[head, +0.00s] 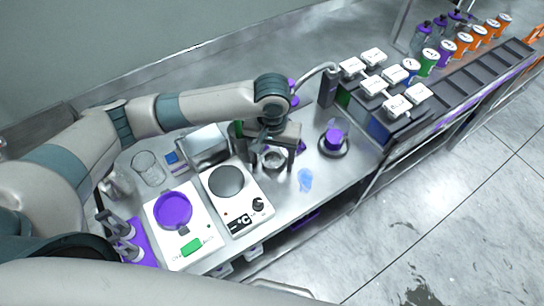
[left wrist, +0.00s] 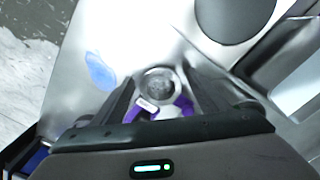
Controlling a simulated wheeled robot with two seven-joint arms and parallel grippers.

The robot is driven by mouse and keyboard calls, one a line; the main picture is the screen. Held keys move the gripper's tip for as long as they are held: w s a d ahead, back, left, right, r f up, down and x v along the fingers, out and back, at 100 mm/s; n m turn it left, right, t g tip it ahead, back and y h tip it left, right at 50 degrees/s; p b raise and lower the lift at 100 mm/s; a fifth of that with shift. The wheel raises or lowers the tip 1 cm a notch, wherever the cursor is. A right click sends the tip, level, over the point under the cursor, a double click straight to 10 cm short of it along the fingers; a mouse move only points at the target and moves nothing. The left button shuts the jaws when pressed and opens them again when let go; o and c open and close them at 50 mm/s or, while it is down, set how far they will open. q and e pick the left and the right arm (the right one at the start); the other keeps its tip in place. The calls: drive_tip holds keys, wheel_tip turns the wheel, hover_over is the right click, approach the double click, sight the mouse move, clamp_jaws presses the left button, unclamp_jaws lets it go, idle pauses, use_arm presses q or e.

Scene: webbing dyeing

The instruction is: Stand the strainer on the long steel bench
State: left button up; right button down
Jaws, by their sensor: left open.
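A small round grey metal cup, which looks like the strainer (head: 275,159), is on the long steel bench (head: 335,176) just right of the hotplate. It also shows in the left wrist view (left wrist: 159,84), with its round mouth facing the camera. My left gripper (head: 268,154) is open above it, with its fingers on either side of the cup. I see no clear contact between fingers and cup. Purple and white pieces (left wrist: 143,107) lie close by the cup, partly hidden by the gripper. My right gripper is out of view.
A hotplate (head: 245,212) and a scale (head: 191,244) with a purple dish (head: 173,208) stand left of the cup. A glass beaker (head: 148,168) is behind. A purple vessel (head: 334,138) stands to the right. A blue patch (head: 305,180) marks otherwise bare bench.

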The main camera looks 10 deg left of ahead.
sight(272, 161)
use_arm(q)
drive_tip(key=shift+r, duration=0.1)
drive_tip(key=shift+r, duration=0.65)
wheel_tip(272, 161, up, 11)
drive_tip(key=b, duration=0.2)
